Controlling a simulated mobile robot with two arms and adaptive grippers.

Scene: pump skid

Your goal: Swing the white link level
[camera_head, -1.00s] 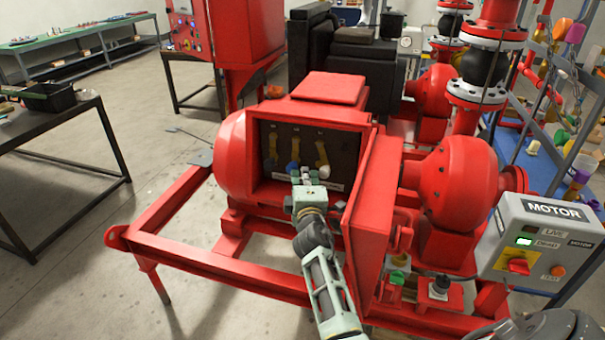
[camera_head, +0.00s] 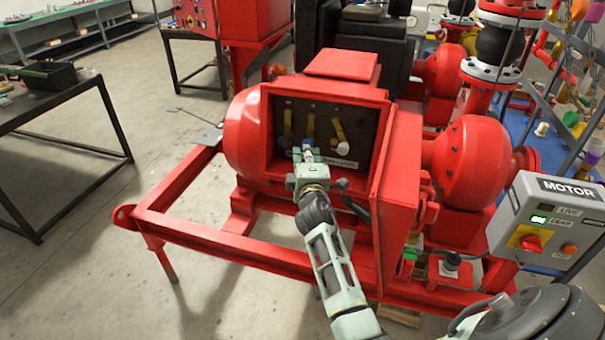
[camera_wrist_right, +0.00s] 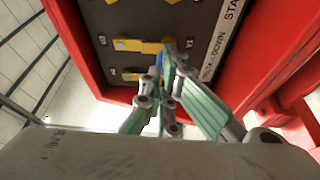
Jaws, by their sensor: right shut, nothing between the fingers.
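The white link is a yellow bar with a white end (camera_head: 348,149), the rightmost of three in the open red box. It hangs down, its lower end leaning right. The middle link (camera_head: 310,125) has a blue end, and the left link (camera_head: 287,123) hangs beside it. My right gripper (camera_head: 307,149) is shut and empty, its tips in front of the blue end and left of the white link. In the wrist view the shut fingers (camera_wrist_right: 168,62) overlap the blue end and a yellow bar (camera_wrist_right: 138,46); contact is unclear. The white end is not visible there.
The red box walls (camera_head: 268,140) surround the links, and its red door (camera_head: 397,180) stands open at the right. A label strip (camera_wrist_right: 229,20) runs below the links. A grey motor control box (camera_head: 550,225) stands at the right. Floor is free at the left.

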